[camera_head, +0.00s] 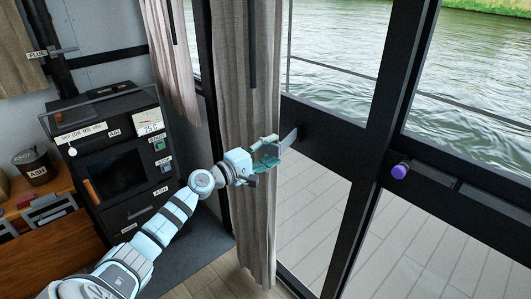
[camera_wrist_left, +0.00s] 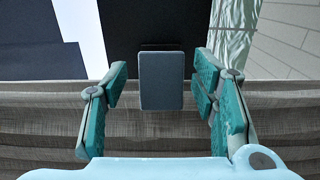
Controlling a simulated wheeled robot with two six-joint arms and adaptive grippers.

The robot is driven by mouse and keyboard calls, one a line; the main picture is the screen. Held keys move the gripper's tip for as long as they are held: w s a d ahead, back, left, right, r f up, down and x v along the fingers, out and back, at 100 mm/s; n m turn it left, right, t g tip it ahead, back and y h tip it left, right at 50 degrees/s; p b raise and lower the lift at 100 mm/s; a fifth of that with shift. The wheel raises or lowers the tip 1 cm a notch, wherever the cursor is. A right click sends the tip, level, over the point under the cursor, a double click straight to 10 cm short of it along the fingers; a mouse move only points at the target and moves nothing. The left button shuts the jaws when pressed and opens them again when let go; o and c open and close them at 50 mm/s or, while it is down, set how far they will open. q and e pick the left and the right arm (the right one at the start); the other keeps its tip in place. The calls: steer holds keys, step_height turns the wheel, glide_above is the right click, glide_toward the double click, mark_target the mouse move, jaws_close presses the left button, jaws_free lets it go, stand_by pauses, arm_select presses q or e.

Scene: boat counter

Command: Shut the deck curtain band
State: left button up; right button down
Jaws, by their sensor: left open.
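The grey-beige deck curtain (camera_head: 255,80) hangs gathered beside the dark door frame. A small grey plate (camera_head: 289,137), which looks like the deck curtain band, juts out from the frame at the curtain's right edge. My left gripper (camera_head: 267,153) is in front of the curtain, just left of this plate, with its green fingers open. In the left wrist view the plate (camera_wrist_left: 161,80) shows between the two spread fingers, with a gap on both sides and nothing gripped. Curtain cloth (camera_wrist_left: 150,125) runs across behind the fingers. My right gripper is not in view.
A black stove (camera_head: 112,165) with labels and a dial stands at left, near a wooden counter (camera_head: 50,245) with a dark pot (camera_head: 36,168). A purple knob (camera_head: 400,170) sits on the door bar at right. Glass and water lie beyond.

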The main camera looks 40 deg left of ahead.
arm_select(q)
steer(key=v, duration=0.6)
steer(key=shift+c, duration=0.5)
